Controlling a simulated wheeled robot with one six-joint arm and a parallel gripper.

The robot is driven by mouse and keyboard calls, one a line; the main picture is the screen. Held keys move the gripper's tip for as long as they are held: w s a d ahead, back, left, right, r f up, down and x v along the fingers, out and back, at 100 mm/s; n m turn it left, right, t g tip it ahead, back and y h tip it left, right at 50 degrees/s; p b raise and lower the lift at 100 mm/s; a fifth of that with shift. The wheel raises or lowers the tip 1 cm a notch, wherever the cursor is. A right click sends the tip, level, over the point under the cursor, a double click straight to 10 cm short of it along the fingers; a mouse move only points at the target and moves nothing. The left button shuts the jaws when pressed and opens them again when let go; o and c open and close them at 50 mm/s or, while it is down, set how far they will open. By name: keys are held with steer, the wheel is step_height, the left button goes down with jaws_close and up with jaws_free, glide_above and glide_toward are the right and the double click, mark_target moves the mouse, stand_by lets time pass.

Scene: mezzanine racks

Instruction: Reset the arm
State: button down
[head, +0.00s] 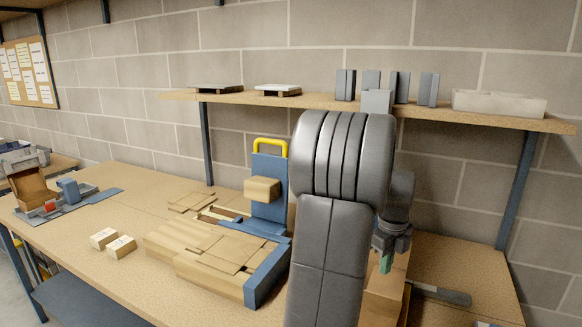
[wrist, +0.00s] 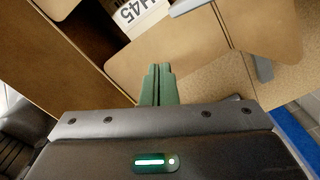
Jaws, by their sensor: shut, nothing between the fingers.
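My gripper (head: 386,263) hangs at the right of my arm in the head view, its green fingers pointing down above a cardboard box (head: 382,306) partly hidden by my arm. In the wrist view my gripper (wrist: 158,70) has its two green fingers together with nothing between them. Beyond the fingertips is an open cardboard box (wrist: 195,52) with spread flaps. A white label (wrist: 138,14) with dark print shows in its dark opening, partly cut off. My arm is bent upright in front of the bench.
The wooden bench (head: 130,190) holds a blue stand with a yellow handle (head: 270,148), flat cardboard pieces (head: 215,250) and two small boxes (head: 112,240). A shelf (head: 330,108) with grey holders (head: 372,82) and a pale tray (head: 498,103) runs above, close behind my arm.

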mark_target(382, 287)
step_height(382, 287, down, 5)
steer(key=b, duration=0.3)
steer(key=shift+r, duration=0.1)
step_height(382, 287, up, 12)
steer(key=n+p, duration=0.1)
steer(key=p, duration=0.7)
